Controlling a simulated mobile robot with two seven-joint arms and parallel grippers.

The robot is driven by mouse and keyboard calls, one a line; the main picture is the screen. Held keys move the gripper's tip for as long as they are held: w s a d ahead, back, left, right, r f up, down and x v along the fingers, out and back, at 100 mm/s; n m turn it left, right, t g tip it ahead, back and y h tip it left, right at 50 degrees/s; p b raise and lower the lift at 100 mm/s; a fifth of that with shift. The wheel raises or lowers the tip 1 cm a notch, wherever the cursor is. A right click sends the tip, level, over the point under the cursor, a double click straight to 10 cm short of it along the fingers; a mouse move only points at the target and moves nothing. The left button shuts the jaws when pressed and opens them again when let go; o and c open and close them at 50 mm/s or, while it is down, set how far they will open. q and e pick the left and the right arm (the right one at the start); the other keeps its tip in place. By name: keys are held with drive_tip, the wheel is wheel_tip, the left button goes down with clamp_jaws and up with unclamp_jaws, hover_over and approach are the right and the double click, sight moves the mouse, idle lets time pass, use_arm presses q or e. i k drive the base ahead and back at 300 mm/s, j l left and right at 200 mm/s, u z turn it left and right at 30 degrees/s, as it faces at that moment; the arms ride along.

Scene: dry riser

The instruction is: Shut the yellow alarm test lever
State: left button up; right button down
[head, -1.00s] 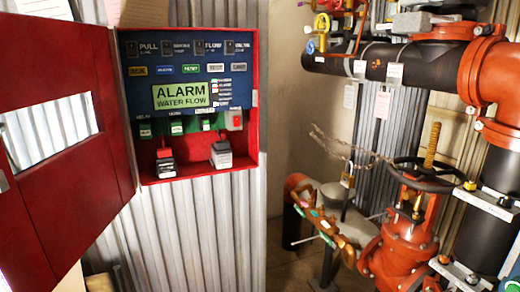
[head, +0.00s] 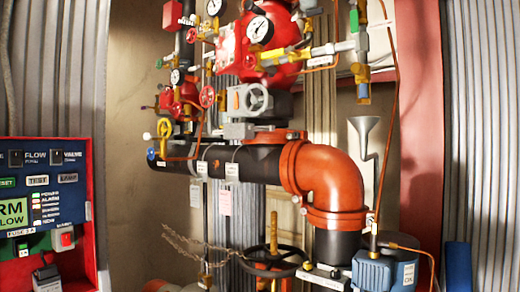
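Several yellow parts show on the riser pipework, and I cannot tell for sure which is the alarm test lever. A yellow valve part with a small handle (head: 362,72) sits at the upper right, by a copper pipe. A yellow handle-like piece (head: 164,128) is at the left end of the black horizontal pipe, above a small blue knob (head: 151,154). A yellow fitting (head: 292,55) runs in front of the red valve body. The parts are too small to tell open from shut. Neither of my grippers is in view.
The red alarm panel box (head: 95,215) is cut off at the left edge. An orange pipe elbow (head: 325,180), a black handwheel (head: 272,260) and a blue motor-like unit (head: 385,270) stand at centre and lower right. A grey funnel (head: 364,135) stands near the copper pipe.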

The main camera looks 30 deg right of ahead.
sight(282, 51)
drive_tip(key=z, duration=1.1)
